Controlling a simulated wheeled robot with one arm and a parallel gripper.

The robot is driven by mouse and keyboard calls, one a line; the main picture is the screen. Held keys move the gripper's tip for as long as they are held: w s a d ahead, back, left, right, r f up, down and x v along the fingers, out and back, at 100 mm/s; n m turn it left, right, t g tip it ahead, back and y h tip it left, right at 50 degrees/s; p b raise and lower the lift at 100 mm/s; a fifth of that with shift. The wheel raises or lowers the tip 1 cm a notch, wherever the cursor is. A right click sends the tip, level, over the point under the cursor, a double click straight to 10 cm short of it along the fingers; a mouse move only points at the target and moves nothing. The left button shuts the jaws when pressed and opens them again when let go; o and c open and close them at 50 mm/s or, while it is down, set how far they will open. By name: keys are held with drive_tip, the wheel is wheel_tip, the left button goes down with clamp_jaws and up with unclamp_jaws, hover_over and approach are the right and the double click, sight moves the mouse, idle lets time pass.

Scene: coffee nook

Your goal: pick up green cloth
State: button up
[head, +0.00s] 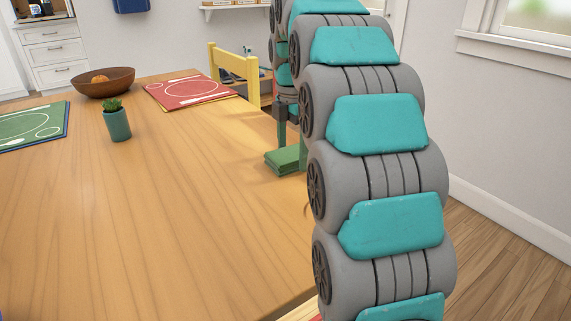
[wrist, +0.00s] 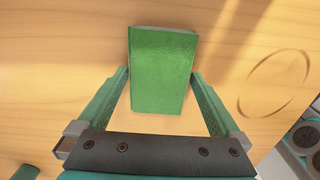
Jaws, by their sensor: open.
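The green cloth (head: 285,162) lies folded flat near the right edge of the wooden table, partly hidden by my arm in the head view. In the wrist view the green cloth (wrist: 162,70) is a neat rectangle at upper centre. My gripper (wrist: 162,75) is open, with one finger on each side of the cloth's lower part. In the head view my gripper (head: 292,130) is over the cloth, mostly hidden behind my arm. Whether the fingers touch the cloth I cannot tell.
A yellow chair (head: 236,68) stands behind the table's far edge.

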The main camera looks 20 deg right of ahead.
sight(292, 153)
drive_tip(key=shift+c, duration=0.2)
drive_tip(key=c, duration=1)
drive_tip(key=shift+r, duration=0.1)
drive_tip(key=shift+c, duration=0.2)
drive_tip(key=shift+r, duration=1.75)
drive_tip(key=s+a, duration=0.1)
drive_tip(key=s, duration=0.4)
drive_tip(key=s+a+r+b, duration=0.1)
drive_tip(key=s, duration=0.4)
drive_tip(key=s+a+b, duration=0.1)
drive_tip(key=s, duration=0.4)
drive_tip(key=shift+s+a+r, duration=0.1)
drive_tip(key=shift+s+r, duration=0.1)
drive_tip(key=shift+s, duration=0.2)
